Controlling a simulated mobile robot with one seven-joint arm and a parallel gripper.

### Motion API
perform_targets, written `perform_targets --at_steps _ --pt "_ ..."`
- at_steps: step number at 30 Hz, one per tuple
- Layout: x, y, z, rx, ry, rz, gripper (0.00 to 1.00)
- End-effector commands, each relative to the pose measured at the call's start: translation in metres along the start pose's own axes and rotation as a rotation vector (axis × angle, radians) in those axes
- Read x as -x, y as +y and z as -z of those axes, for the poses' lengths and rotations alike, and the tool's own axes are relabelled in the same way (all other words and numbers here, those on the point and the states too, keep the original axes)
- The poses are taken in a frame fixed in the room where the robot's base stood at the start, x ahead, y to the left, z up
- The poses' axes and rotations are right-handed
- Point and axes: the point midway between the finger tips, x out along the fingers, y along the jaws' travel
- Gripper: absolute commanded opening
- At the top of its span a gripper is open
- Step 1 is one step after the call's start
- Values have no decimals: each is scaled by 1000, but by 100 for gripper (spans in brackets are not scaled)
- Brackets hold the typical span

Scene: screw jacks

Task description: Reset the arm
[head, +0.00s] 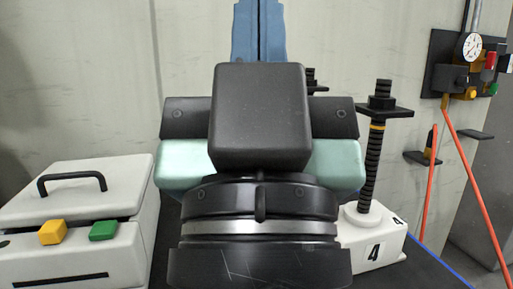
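My arm (260,120) fills the middle of the head view, with dark grey, pale green and blue links. I make out no gripper fingers, so its opening does not show. To the right of the arm stands an upright screw jack (373,160) with a black threaded rod, a yellow ring and a dark top plate. Its white base (372,247) carries the number 4 and is partly hidden by my arm. Another dark threaded top (312,78) shows just behind the arm; the rest of it is hidden.
A white case (70,200) with a black handle and yellow (52,232) and green (103,230) blocks stands at left. A wall panel (447,60) with a gauge (469,46) hangs at upper right, with orange-red rods or hoses (475,185) below. A dark blue-edged surface (425,265) lies at lower right.

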Motion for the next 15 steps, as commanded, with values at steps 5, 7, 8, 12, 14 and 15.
perform_targets --at_steps 5,7,8,12,14,15 --pt "-36 0 33 -1 -2 0 0" --pt "-49 0 45 -2 -3 0 0" --pt "-56 -1 52 -2 -3 0 0" --pt "-87 -1 80 -3 -3 1 0" --pt "-98 -1 91 -3 -4 1 0" --pt "-104 -1 97 -3 -4 1 0"
